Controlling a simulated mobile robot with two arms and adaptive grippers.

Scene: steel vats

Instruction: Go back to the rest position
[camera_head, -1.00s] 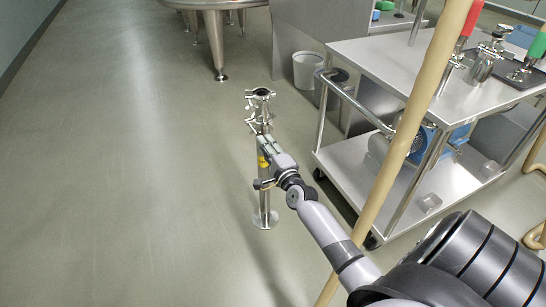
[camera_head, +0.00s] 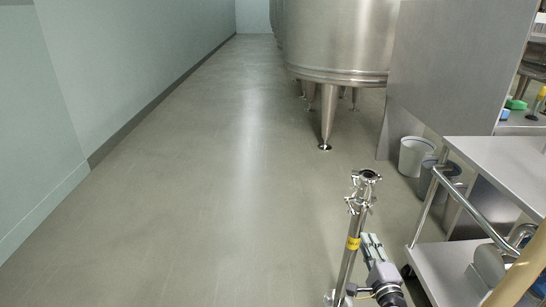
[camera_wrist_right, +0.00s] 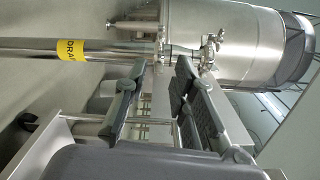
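My right gripper (camera_head: 371,240) is at the lower right of the head view, just right of a slim upright steel pipe (camera_head: 349,262) with a yellow label (camera_head: 353,243) and a clamp fitting on top. In the right wrist view, the gripper (camera_wrist_right: 161,66) has its two dark fingers apart with nothing between them. The pipe (camera_wrist_right: 30,50) lies sideways beyond the fingertips there, its label (camera_wrist_right: 70,50) partly readable as "DRA". I cannot tell whether the gripper touches the pipe. My left gripper is in neither view.
A large steel vat (camera_head: 340,45) on legs stands at the back. A steel cart (camera_head: 500,165) and white bin (camera_head: 415,157) are on the right, near a grey panel (camera_head: 450,60). The floor (camera_head: 200,190) at left and centre is clear up to the wall.

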